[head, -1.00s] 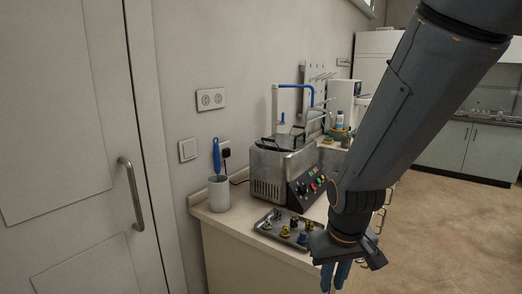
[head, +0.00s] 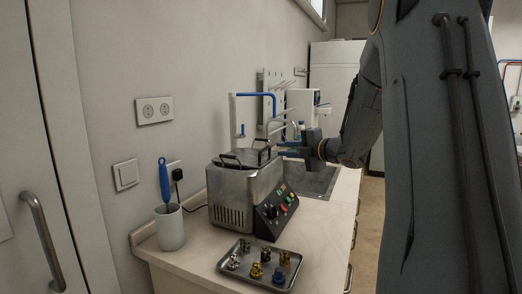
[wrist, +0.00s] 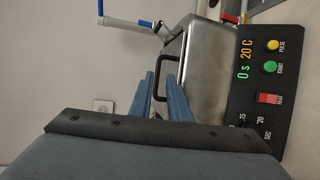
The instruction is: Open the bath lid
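The bath (head: 246,197) is a steel box with a black sloped control panel, standing on the counter. Its lid (head: 245,159) lies flat on top, closed, with black handles. My gripper (head: 285,148) reaches in from the right at lid height, by the lid's far right side. In the wrist view, the two blue fingers of my gripper (wrist: 160,82) are apart. A black lid handle (wrist: 157,96) shows in the gap between them; I cannot tell whether either finger touches it. The bath (wrist: 205,65) and its panel also show there.
A tray (head: 226,268) with several small metal fittings lies in front of the bath. A white cup (head: 170,229) with a blue brush stands at left. A blue-topped pipe frame (head: 256,96) rises behind the bath, close to the lid. A sink (head: 318,179) lies to the right.

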